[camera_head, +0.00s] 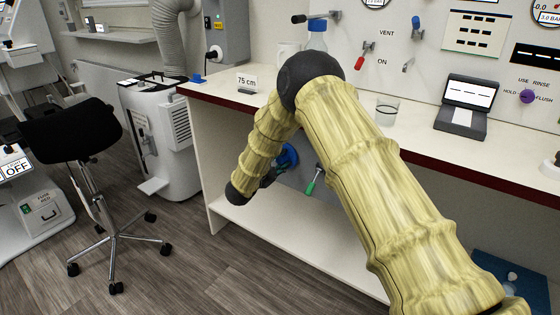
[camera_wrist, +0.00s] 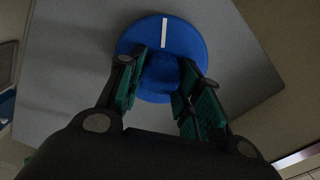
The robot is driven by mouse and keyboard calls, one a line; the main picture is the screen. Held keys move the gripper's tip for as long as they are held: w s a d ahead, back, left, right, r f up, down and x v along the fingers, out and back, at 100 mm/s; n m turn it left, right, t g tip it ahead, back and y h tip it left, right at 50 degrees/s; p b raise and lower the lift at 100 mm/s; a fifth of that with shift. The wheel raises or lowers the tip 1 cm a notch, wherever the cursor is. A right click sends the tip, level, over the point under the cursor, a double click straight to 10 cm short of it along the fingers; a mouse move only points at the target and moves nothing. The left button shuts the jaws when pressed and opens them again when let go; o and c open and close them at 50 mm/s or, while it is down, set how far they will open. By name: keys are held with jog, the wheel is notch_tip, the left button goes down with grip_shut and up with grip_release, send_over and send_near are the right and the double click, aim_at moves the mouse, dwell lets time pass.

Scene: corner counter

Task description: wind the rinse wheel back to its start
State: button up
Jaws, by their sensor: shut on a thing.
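A round blue wheel (camera_wrist: 195,47) with a white line near its upper edge fills the middle of the wrist view. It is mounted on a flat grey panel (camera_wrist: 80,60). My gripper (camera_wrist: 160,78) is shut on the wheel's raised blue grip, with one green-padded finger on each side. In the head view the blue wheel (camera_head: 288,155) shows partly behind my arm, below the counter's front edge. My gripper is mostly hidden there by my arm. No lettering on the blue wheel can be read.
A green-handled lever (camera_head: 314,181) is just right of the blue wheel. A purple knob (camera_head: 527,96) marked HOLD, USE, RINSE and FLUSH is on the wall panel. A glass (camera_head: 387,110) and a laptop-like device (camera_head: 464,105) stand on the counter. A black stool (camera_head: 72,132) stands left.

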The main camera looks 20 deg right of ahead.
jog(key=o, duration=1)
jog(key=shift+a, duration=0.1)
jog(key=v, duration=1.2)
